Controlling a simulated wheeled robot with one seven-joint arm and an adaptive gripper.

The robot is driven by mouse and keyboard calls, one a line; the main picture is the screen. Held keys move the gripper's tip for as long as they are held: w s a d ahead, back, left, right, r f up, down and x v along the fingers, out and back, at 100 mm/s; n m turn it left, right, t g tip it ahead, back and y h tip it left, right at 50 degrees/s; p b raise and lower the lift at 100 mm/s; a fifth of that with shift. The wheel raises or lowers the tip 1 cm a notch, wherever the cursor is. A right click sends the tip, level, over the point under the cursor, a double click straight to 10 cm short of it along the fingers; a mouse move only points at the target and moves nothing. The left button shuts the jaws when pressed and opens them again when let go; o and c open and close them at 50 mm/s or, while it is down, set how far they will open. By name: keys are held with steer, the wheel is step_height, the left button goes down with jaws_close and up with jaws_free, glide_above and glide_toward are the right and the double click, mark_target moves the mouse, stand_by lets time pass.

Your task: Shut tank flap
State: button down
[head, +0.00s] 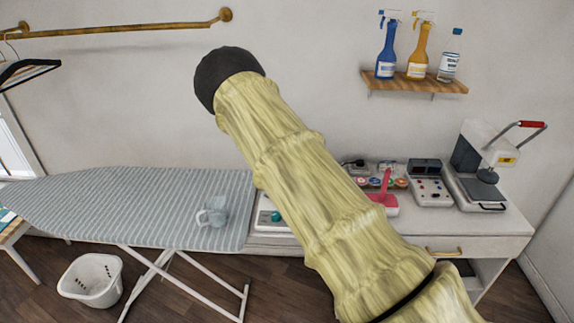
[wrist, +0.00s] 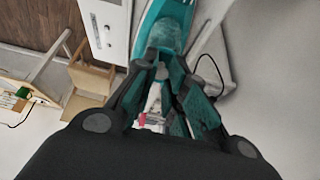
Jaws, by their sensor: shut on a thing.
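A teal appliance with a translucent rounded part (wrist: 168,35), which looks like an iron with its tank, lies just past my gripper in the wrist view. My gripper (wrist: 163,62) has its fingers drawn together on a teal part of it. More teal (wrist: 200,108) shows between and beside the fingers. I cannot make out the flap itself or its angle, as the fingers cover that spot. In the head view my arm hides the gripper; a small teal piece on a white tray (head: 264,220) shows just left of the arm.
A striped ironing board (head: 120,195) carries a clear jug (head: 213,212). The white cabinet top (head: 505,222) holds several machines right of my arm. A wall shelf (head: 415,83) holds bottles. A white basket (head: 91,280) stands on the floor. A dark cable (wrist: 212,68) runs beside the gripper.

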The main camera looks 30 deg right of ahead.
steer(key=shift+a+f, duration=0.1)
steer(key=shift+f, duration=0.05)
steer(key=c, duration=1.4)
jaws_free()
steer(key=shift+o, duration=0.2)
steer(key=v, duration=1.2)
steer(key=shift+f, duration=0.1)
